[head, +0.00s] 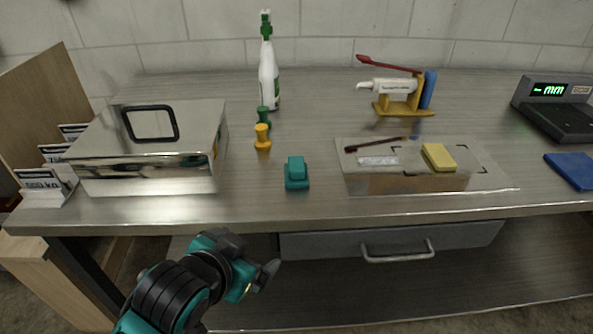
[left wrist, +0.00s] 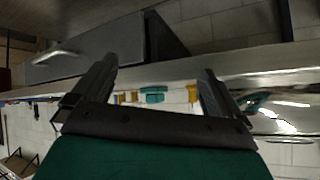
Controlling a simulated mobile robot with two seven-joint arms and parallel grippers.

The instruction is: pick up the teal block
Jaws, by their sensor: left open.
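The teal block (head: 297,174) stands on the metal worktop near its front edge, between the metal box and the clear low case. It has a wide base and a narrower raised part. My left gripper (head: 266,276) is in front of the bench, lower than the worktop edge, and apart from the block. In the left wrist view the block (left wrist: 152,94) shows between the two spread fingers of my left gripper (left wrist: 155,85), some way beyond them. The left gripper is open and empty. My right gripper is in neither view.
A shiny metal box (head: 150,150) stands left. Yellow (head: 262,137) and green (head: 264,115) pegs stand behind the block, near a spray bottle (head: 268,75). A case (head: 385,182) with a yellow sponge (head: 438,157) lies right. A drawer handle (head: 397,254) sticks out below the worktop.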

